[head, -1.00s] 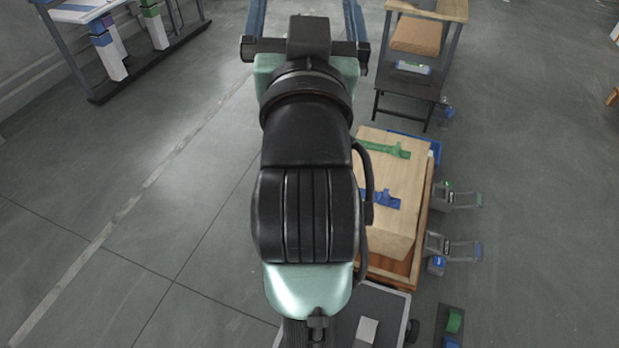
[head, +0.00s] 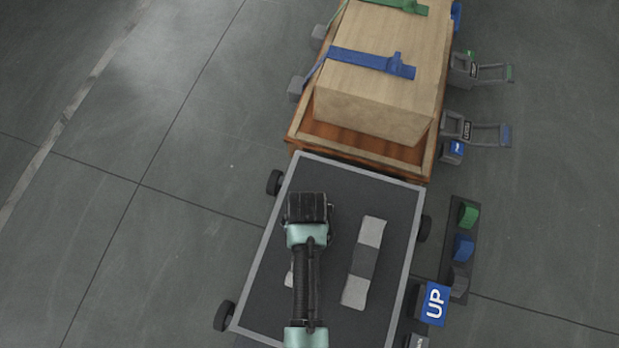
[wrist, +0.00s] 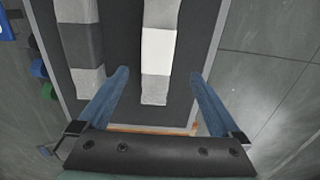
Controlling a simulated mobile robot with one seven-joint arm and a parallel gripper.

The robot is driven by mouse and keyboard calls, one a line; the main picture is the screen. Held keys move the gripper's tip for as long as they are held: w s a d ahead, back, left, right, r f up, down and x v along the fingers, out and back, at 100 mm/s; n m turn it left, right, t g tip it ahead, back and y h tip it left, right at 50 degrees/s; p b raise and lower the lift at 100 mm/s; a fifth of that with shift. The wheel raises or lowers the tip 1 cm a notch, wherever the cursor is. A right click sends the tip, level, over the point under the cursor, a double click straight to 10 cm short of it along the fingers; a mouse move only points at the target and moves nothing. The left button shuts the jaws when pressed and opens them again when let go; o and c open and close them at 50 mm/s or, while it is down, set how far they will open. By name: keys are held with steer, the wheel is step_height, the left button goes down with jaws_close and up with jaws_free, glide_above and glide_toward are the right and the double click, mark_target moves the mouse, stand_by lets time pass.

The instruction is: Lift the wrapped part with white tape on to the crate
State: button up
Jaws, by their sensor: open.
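The wrapped part with white tape (wrist: 159,52) is pale grey with a white band and lies on the cart's dark top. In the head view my arm hides most of it; only a pale sliver (head: 289,278) shows. My gripper (wrist: 160,75) is open, its blue fingers on either side of this part's near end in the wrist view, holding nothing. Whether they reach down to its height I cannot tell. A second wrapped part, with dark grey tape (head: 364,262), lies beside it. The crate (head: 375,121) is a pale wooden box with green and blue straps.
The crate stands in an orange-brown wooden tray (head: 416,162) just beyond the cart (head: 405,283). Grey latch-like handles (head: 478,132) stand at its right. A dark strip with green, blue and grey pieces (head: 464,247) and a blue UP sign (head: 435,303) are right of the cart.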

step_height(320, 180, down, 7)
steer(key=b, duration=0.3)
steer(key=shift+w, duration=0.1)
steer(key=f+b, duration=0.2)
steer(key=f, duration=0.1)
steer(key=f+b, duration=0.2)
steer(key=shift+s+d+f, duration=0.1)
steer(key=shift+s+d, duration=0.1)
steer(key=shift+s, duration=0.05)
jaws_close()
